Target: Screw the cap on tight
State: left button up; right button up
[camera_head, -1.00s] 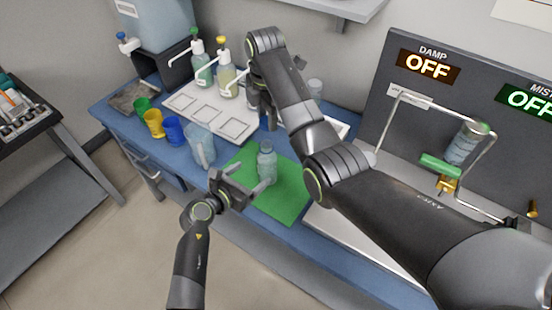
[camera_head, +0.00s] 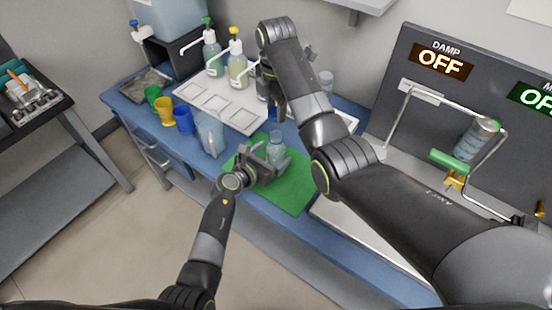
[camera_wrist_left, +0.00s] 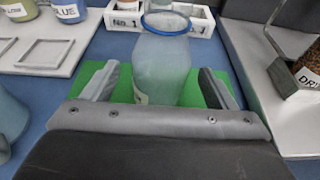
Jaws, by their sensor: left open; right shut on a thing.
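A translucent pale blue bottle (camera_head: 276,147) stands upright on the green mat (camera_head: 292,192). In the left wrist view the bottle (camera_wrist_left: 162,65) shows a wide mouth with a blue rim and no cap on it. My left gripper (camera_head: 269,158) is open at the bottle. In the left wrist view its two fingers (camera_wrist_left: 157,88) lie on either side of the bottle, with gaps visible. My right gripper (camera_head: 273,108) points down behind the bottle, near the tray's right end. It is shut on a small blue thing, apparently the cap, mostly hidden by the fingers.
Yellow, green and blue cups (camera_head: 165,112) and a clear pitcher (camera_head: 210,133) stand left of the mat. Pump bottles (camera_head: 237,70) and a white tray (camera_head: 188,92) are behind.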

pick_arm(q)
jog(key=shift+x, duration=2.25)
jog(key=shift+c, duration=0.4)
jog(key=c, duration=1.4)
pick_arm(e)
send_over(276, 138)
jog(key=shift+f, duration=2.45)
jog(key=shift+f, duration=0.9)
jog(key=shift+f, duration=0.55)
